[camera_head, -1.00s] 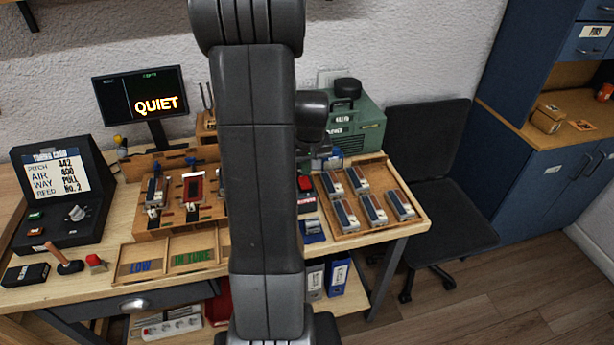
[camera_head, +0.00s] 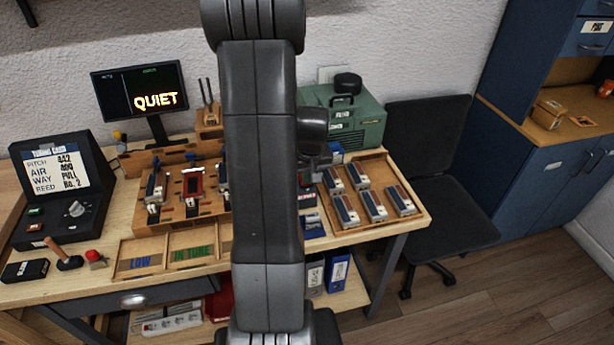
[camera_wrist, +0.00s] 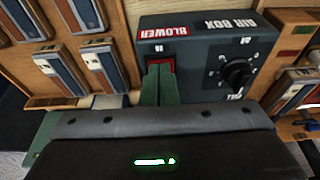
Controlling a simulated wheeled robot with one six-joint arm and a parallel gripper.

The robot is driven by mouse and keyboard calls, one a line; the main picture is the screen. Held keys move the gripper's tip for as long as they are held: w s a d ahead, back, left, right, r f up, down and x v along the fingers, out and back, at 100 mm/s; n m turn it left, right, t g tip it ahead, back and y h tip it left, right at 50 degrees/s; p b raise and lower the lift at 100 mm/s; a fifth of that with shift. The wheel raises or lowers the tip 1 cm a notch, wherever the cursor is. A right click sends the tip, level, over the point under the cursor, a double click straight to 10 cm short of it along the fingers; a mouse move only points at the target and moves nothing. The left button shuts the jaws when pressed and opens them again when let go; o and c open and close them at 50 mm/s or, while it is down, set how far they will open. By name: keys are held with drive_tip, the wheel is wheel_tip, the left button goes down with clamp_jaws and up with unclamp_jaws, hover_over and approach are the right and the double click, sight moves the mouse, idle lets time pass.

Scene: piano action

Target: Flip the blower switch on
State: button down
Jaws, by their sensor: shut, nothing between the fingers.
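The dark air box (camera_wrist: 200,45) fills the upper middle of the wrist view, with a red BLOWER label (camera_wrist: 165,31) and a white AIR BOX label. Below the BLOWER label is the red blower switch (camera_wrist: 160,64), partly covered by my green fingertips. My gripper (camera_wrist: 159,72) is shut and empty, its tips right over or against the switch; I cannot tell whether they touch. Which way the switch is tipped is hidden. In the head view my arm hides the gripper and most of the air box. The monitor (camera_head: 139,90) reads QUIET.
A black dial (camera_wrist: 237,72) sits right of the switch on the air box. A wooden tray (camera_head: 412,219) of several reed blocks stands to its right in the head view. The green blower machine (camera_head: 368,118) is behind, and an office chair (camera_head: 445,220) is right of the bench.

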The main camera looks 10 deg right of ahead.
drive_tip(key=shift+w, duration=0.1)
drive_tip(key=shift+w+r, duration=0.4)
drive_tip(key=shift+w, duration=0.25)
drive_tip(key=shift+r+p, duration=0.3)
drive_tip(key=shift+p, duration=0.15)
drive_tip(key=p+v, duration=0.1)
drive_tip(key=v, duration=0.1)
drive_tip(key=p+v, duration=0.1)
drive_tip(key=v, duration=0.1)
drive_tip(key=shift+w+r+p, duration=0.1)
drive_tip(key=shift+w+p, duration=0.2)
drive_tip(key=shift+w, duration=0.05)
drive_tip(key=s+r+b, duration=0.2)
drive_tip(key=s+r, duration=0.2)
drive_tip(key=r, duration=0.4)
drive_tip(key=shift+s, duration=0.4)
drive_tip(key=shift+d, duration=0.1)
